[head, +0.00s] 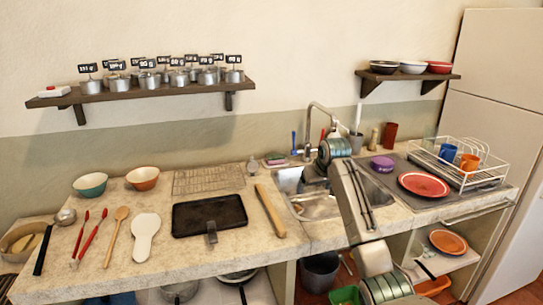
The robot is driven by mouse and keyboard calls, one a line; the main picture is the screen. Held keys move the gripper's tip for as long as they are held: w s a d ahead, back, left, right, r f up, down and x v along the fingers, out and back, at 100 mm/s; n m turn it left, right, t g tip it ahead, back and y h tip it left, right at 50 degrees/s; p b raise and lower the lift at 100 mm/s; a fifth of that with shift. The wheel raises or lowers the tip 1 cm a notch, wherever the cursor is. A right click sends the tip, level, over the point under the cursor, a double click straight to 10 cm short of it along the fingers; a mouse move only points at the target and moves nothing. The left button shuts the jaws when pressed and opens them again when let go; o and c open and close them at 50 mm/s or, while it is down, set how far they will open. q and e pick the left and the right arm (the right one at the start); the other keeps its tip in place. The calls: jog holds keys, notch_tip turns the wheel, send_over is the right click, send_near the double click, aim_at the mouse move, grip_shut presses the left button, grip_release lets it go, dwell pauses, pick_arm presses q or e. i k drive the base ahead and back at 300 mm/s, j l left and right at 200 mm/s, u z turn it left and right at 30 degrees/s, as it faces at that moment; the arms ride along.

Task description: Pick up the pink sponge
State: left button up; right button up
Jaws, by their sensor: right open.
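A small pink sponge (275,160) appears to lie on the counter at the back left corner of the sink, beside the soap bottle. It is small in the head view, and its exact shape is hard to tell. My right arm comes up from the bottom and bends over the sink. My right gripper (313,172) is open above the sink's back part, to the right of the sponge and apart from it. The arm's wrist partly hides the sink and the faucet's base. My left gripper is not in view.
The faucet (318,112) rises behind the sink (316,207), with a blue brush (294,142) beside it. A soap bottle (252,165) stands left of the sponge. A wire rack (208,180), black tray (209,214) and rolling pin (270,210) lie left of the sink. A dish rack (470,165) stands right.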

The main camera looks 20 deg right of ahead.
aim_at(270, 160)
jog(key=i+l, duration=0.1)
jog(key=i, duration=1.15)
